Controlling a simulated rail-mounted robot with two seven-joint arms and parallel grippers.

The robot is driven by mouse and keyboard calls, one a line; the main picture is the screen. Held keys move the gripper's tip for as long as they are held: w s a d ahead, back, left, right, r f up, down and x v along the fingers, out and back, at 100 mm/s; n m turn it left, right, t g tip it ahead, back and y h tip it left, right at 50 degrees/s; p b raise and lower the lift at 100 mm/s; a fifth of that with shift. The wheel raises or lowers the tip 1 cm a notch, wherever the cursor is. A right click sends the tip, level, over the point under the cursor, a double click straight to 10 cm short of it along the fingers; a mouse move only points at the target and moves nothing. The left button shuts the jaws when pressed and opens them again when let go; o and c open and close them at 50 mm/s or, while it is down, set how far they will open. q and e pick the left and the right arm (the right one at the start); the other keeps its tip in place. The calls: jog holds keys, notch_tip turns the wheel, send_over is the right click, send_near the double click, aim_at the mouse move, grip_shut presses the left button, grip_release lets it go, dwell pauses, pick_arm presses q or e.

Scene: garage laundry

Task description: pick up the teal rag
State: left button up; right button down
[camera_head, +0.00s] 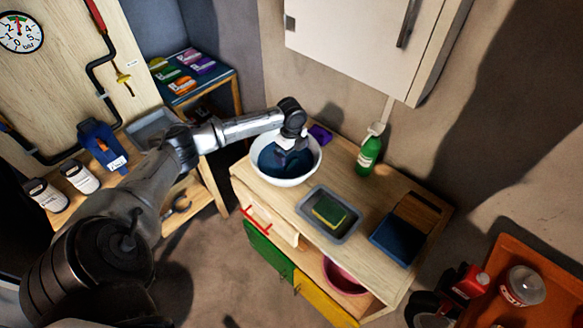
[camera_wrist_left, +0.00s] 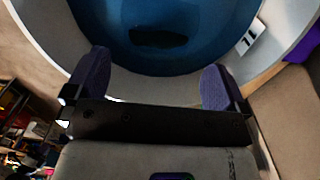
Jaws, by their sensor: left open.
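A white basin (camera_head: 259,172) stands on the wooden counter, with deep blue contents (camera_wrist_left: 190,15) that look like water. In the left wrist view a darker teal-black patch (camera_wrist_left: 158,38) shows inside the blue; I cannot tell whether it is the teal rag or a shadow. No other clearly teal cloth shows. My left gripper (camera_head: 287,160) points down into the basin; it also shows in the left wrist view (camera_wrist_left: 157,78), with its two purple-padded fingers wide apart and nothing between them. The gripper hides part of the basin's inside. My right gripper is out of view.
On the counter (camera_head: 291,206) are a grey tray (camera_head: 345,236) with a green-and-yellow sponge (camera_head: 329,211), a green bottle (camera_head: 368,156), a purple item (camera_head: 320,134) and a dark blue item (camera_head: 396,241). A white cabinet (camera_head: 350,35) hangs above.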

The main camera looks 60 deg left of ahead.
aim_at(291, 161)
pick_arm(q)
notch_tip(291, 161, down, 4)
jog(key=shift+f+b, duration=0.15)
jog(key=shift+b, duration=0.2)
jog(key=shift+c, duration=0.3)
jog(key=c, duration=1)
jog(key=shift+o, duration=0.2)
jog(key=shift+r, duration=0.2)
